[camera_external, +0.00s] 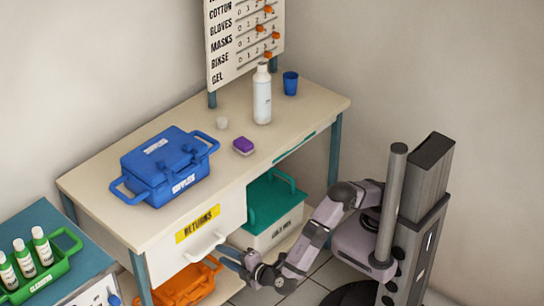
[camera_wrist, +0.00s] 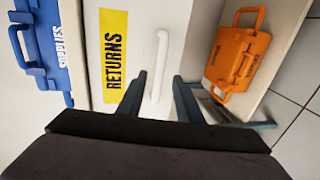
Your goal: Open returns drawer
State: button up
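The returns drawer (camera_external: 170,258) is white with a yellow RETURNS label (camera_external: 198,223) and sits under the left part of the desk. It looks shut. Its white bar handle (camera_external: 205,246) is below the label; the handle (camera_wrist: 161,50) also shows in the wrist view, beside the label (camera_wrist: 114,50). My gripper (camera_external: 226,257) is low in front of the drawer, near the handle's right end. In the wrist view my gripper (camera_wrist: 160,76) is open, one finger on each side of the handle, with visible gaps. Whether the fingertips reach around the bar in depth is unclear.
An orange bin (camera_external: 188,285) sits below the drawer, and a teal-lidded box (camera_external: 270,208) stands right of it. A blue supplies case (camera_external: 165,168), white bottle (camera_external: 262,95), purple block (camera_external: 243,146) and blue cup (camera_external: 290,83) stand on the desk. A green bottle carrier (camera_external: 68,240) is at left.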

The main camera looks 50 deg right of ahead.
aim_at(211, 247)
jog(key=shift+b+x, duration=0.6)
jog(key=shift+x, duration=2.9)
grip_shut()
